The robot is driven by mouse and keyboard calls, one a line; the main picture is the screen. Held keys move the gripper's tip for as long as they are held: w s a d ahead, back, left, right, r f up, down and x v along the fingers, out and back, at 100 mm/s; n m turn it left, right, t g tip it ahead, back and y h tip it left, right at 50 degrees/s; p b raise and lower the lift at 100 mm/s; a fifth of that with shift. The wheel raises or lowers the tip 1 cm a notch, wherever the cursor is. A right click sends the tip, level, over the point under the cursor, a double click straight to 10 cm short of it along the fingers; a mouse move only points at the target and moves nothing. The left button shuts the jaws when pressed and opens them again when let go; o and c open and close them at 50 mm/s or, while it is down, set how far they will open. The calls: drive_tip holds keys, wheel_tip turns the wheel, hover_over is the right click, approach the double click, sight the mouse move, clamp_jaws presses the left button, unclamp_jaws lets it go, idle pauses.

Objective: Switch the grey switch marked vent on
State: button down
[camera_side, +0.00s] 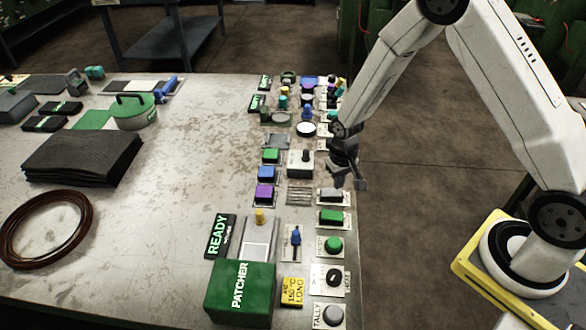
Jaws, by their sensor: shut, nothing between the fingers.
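My gripper (348,182) is shut and empty, pointing down over the right edge of the control rows. A grey block-shaped control (331,194) on a pale plate lies just below and left of the fingertips in the picture; a small gap seems to separate them, but I cannot tell the height. It may be the grey switch marked vent, but its label is too small to read. A round grey knob (333,315) at the front has a plate reading TALLY. I cannot tell which way the grey block-shaped control is set.
Close by are a green block control (331,217), a white box with a dark knob (300,162) and a blue lever (295,237). A green PATCHER box (240,293) stands at the front. Black sheets (82,158) and a brown ring (46,229) lie left. The table's middle is clear.

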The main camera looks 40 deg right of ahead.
sight(338, 191)
drive_tip(key=shift+f, duration=1.05)
idle(0.9)
drive_tip(key=shift+r, duration=3.5)
drive_tip(key=shift+r, duration=0.1)
drive_tip(key=s+a+r+n+t, duration=0.1)
drive_tip(key=s+r+n+t, duration=0.1)
drive_tip(key=s+r, duration=0.9)
drive_tip(key=shift+s+a+r+n+t, duration=0.2)
drive_tip(key=shift+s+a+n+t, duration=0.1)
drive_tip(key=shift+s+n, duration=0.3)
